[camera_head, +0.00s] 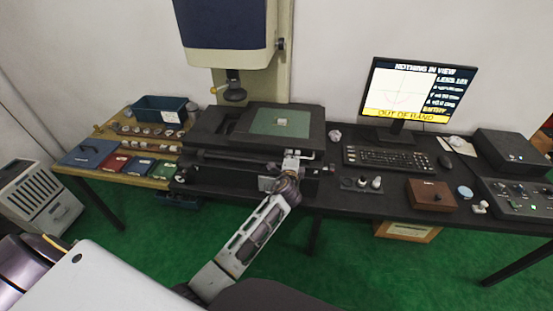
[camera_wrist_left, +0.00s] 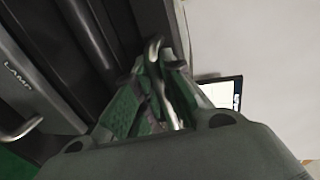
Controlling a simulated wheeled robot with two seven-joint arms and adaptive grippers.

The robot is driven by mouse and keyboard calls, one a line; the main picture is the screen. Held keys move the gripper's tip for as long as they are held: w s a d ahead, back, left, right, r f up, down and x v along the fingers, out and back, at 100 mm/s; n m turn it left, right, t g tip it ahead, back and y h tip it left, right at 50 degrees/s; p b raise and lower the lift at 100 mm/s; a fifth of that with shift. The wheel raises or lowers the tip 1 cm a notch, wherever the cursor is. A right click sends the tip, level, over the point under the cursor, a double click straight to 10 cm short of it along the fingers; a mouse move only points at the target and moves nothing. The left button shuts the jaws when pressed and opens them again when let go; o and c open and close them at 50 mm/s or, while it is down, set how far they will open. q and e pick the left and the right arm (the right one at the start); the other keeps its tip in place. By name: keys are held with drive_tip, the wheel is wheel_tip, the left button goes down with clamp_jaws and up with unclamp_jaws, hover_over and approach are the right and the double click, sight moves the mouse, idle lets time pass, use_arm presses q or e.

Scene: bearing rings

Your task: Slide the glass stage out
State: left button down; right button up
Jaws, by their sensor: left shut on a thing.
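My left gripper (camera_head: 291,160) is at the machine's front edge, just below and to the right of the plate. In the left wrist view its fingers (camera_wrist_left: 150,82) are closed around a shiny metal handle (camera_wrist_left: 154,47). The fingers hide part of the handle. My right gripper is not in view.
The machine's column and lens head (camera_head: 234,92) stand above the stage. A drawer front marked LAMP (camera_wrist_left: 20,75) with its own handle (camera_wrist_left: 22,130) is beside the gripper. The monitor (camera_head: 415,95), keyboard (camera_head: 388,158) and wooden box (camera_head: 431,195) are to the right.

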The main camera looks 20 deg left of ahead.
sight(301, 158)
use_arm(q)
drive_tip(key=shift+w+d+b, duration=0.15)
drive_tip(key=shift+d, duration=0.65)
drive_tip(key=shift+w+d+b, duration=0.15)
drive_tip(key=shift+d, duration=0.65)
drive_tip(key=c, duration=1.5)
unclamp_jaws()
drive_tip(key=shift+d, duration=0.1)
drive_tip(key=shift+s, duration=0.1)
drive_tip(key=v, duration=1.1)
drive_tip(key=shift+s, duration=0.3)
